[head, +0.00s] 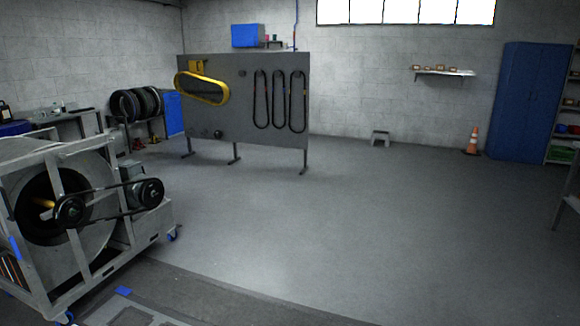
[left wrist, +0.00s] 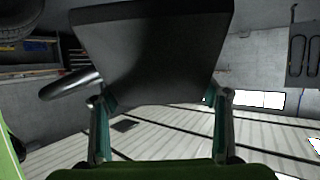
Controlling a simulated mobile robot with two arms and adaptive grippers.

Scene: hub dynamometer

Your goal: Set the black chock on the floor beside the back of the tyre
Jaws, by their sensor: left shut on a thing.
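My left gripper (left wrist: 161,100) is shut on the black chock (left wrist: 155,50), which fills the upper middle of the left wrist view. The chock is a broad dark block, held between the two fingers. That view looks upside down, with the ceiling low in the picture. Part of a dark tyre (left wrist: 22,14) shows at its top left corner; I cannot tell which tyre it is. A dark rounded bar (left wrist: 70,88) sticks out beside the chock. Neither gripper shows in the head view, and my right gripper is not seen.
In the head view a wheeled dynamometer frame (head: 118,252) with belt and pulleys stands at the left. Several tyres (head: 135,104) are racked behind it. A grey belt board (head: 240,130) stands beyond. A blue cabinet (head: 525,105) and orange cone (head: 473,141) are far right. The middle floor is clear.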

